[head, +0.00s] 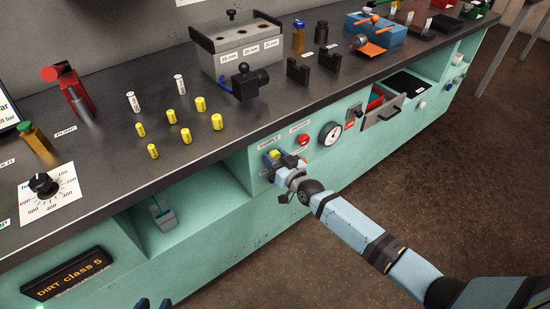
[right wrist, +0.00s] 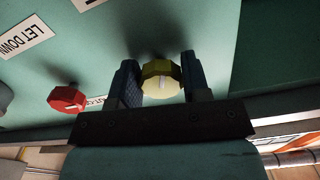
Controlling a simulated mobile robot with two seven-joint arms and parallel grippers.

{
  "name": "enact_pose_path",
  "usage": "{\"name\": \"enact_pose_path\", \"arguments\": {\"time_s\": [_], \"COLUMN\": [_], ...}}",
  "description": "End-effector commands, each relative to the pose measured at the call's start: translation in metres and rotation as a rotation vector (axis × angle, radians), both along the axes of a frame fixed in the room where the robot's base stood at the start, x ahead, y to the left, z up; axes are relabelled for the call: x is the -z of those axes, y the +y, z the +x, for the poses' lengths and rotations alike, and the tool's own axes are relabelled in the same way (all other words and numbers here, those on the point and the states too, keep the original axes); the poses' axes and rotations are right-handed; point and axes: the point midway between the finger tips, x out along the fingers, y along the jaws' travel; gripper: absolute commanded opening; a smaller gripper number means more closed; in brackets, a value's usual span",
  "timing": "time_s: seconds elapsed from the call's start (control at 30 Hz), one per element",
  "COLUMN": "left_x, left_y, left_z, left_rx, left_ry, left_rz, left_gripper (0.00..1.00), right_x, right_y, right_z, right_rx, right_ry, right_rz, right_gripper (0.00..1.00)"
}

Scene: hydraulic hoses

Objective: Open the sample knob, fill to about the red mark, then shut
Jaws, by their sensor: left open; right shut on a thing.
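The yellow knob (head: 273,154), which I take as the sample knob, sits on the green front panel under a small label too small to read surely. I cannot make out a red fill mark.
A red knob (head: 303,140) and a round gauge (head: 330,133) are right of the yellow knob. An open drawer (head: 384,113) juts out farther right. Yellow caps (head: 186,135) stand on the dark worktop. A grey object (head: 162,214) is in the recess. The floor is clear.

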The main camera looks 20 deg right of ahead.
Motion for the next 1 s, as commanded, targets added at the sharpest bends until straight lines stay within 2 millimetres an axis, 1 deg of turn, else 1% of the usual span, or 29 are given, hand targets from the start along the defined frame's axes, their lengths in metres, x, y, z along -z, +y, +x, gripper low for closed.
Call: {"name": "enact_pose_path", "arguments": {"time_s": [0.03, 0.07, 0.1, 0.13, 0.17, 0.43, 0.57, 0.67, 0.8, 1.0], "left_x": [0.0, 0.0, 0.0, 0.0, 0.0, 0.0, -0.003, -0.006, -0.008, -0.002], "left_y": [0.0, 0.0, 0.0, 0.0, 0.0, 0.0, 0.0, 0.0, 0.001, 0.003], "left_z": [0.0, 0.0, 0.0, 0.0, 0.0, 0.0, 0.0, 0.0, -0.001, -0.002], "left_rx": [0.0, 0.0, 0.0, 0.0, 0.0, 0.0, 0.0, 0.0, -0.001, -0.004], "left_ry": [0.0, 0.0, 0.0, 0.0, 0.0, 0.0, 0.0, 0.001, 0.007, 0.023], "left_rz": [0.0, 0.0, 0.0, 0.0, 0.0, 0.0, 0.0, 0.003, 0.009, 0.021], "left_gripper": [0.43, 0.43, 0.43, 0.43, 0.43, 0.43, 0.43, 0.43, 0.43, 0.43], "right_x": [0.001, 0.001, 0.001, 0.001, 0.001, 0.0, 0.0, -0.001, -0.001, 0.0], "right_y": [0.0, 0.0, 0.0, 0.0, 0.0, 0.0, -0.004, -0.01, -0.021, -0.036], "right_z": [0.0, 0.0, 0.0, 0.0, 0.0, -0.001, -0.011, -0.028, -0.059, -0.1], "right_rx": [0.0, 0.0, 0.0, 0.0, 0.0, 0.0, 0.0, 0.0, -0.001, 0.0], "right_ry": [0.001, 0.001, 0.001, 0.001, 0.001, 0.0, 0.001, 0.001, 0.003, 0.002], "right_rz": [0.0, -0.001, -0.001, -0.001, -0.001, -0.002, -0.003, -0.003, -0.003, -0.002], "right_gripper": [0.2, 0.5, 0.59, 0.66, 0.69, 0.69, 0.69, 0.69, 0.69, 0.69]}}
